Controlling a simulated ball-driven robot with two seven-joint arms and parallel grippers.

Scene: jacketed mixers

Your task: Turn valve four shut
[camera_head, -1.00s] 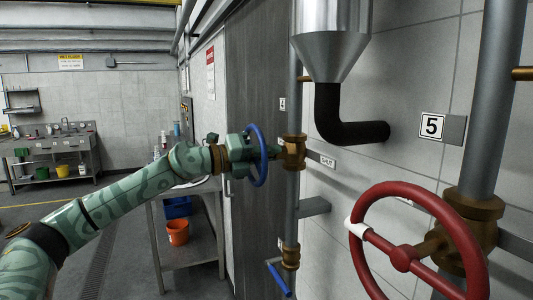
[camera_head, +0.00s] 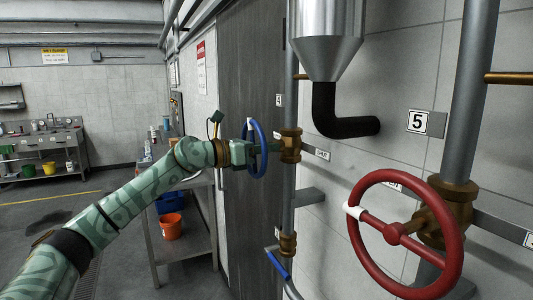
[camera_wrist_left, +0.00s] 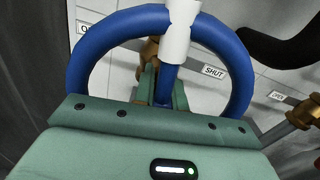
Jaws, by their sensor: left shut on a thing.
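Valve four's blue handwheel (camera_head: 262,165) is on a brass valve body (camera_head: 290,146) on a grey vertical pipe, below a small "4" plate (camera_head: 279,100). My left gripper (camera_head: 264,148) meets the wheel's middle from the left. In the left wrist view, the gripper fingers (camera_wrist_left: 158,85) are shut on the blue spoke of the handwheel (camera_wrist_left: 80,60). A white sleeve (camera_wrist_left: 176,40) marks the spoke and rim at the top of that picture. A "SHUT" plate (camera_wrist_left: 214,71) is to the right of the wheel. The fingertips are partly hidden. My right gripper is not in view.
A red handwheel (camera_head: 365,255) with a white mark stands at the right, near a "5" plate (camera_head: 417,122). A blue lever (camera_head: 277,264) sits low on valve four's pipe. A metal table with an orange bucket (camera_head: 171,226) stands beyond my arm. Open floor lies at left.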

